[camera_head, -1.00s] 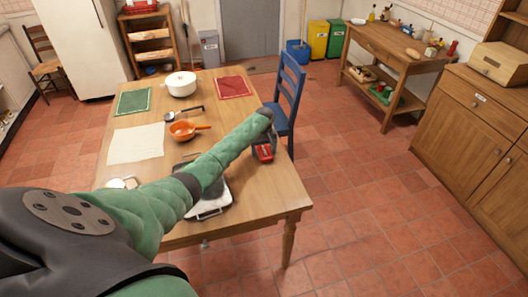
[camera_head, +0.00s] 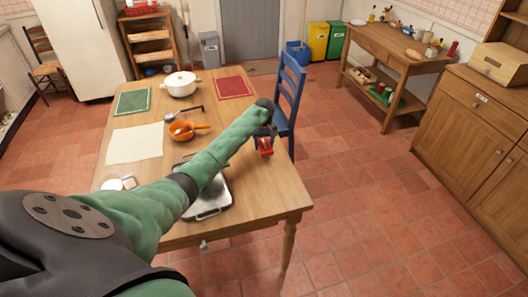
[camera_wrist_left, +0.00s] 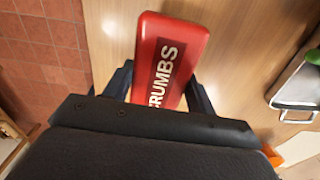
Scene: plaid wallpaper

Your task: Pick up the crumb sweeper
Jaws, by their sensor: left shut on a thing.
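The crumb sweeper (camera_wrist_left: 170,55) is a red block with a dark label reading "CRUMBS" in the left wrist view. My left gripper (camera_wrist_left: 160,88) is shut on it, one dark finger on each side. In the head view the sweeper (camera_head: 265,147) shows as a small red shape near the right edge of the wooden table (camera_head: 255,185), below my left gripper (camera_head: 262,133). The wrist covers its upper part there. I cannot tell whether it touches the table or hangs just above it. My right gripper is out of view.
A metal tray (camera_head: 214,207) lies under my forearm. An orange pan (camera_head: 183,130), a white pot (camera_head: 181,84), a ladle, a cream cloth (camera_head: 135,144), and green and red mats (camera_head: 234,87) are on the table. A blue chair (camera_head: 289,95) stands close beside the table's right edge.

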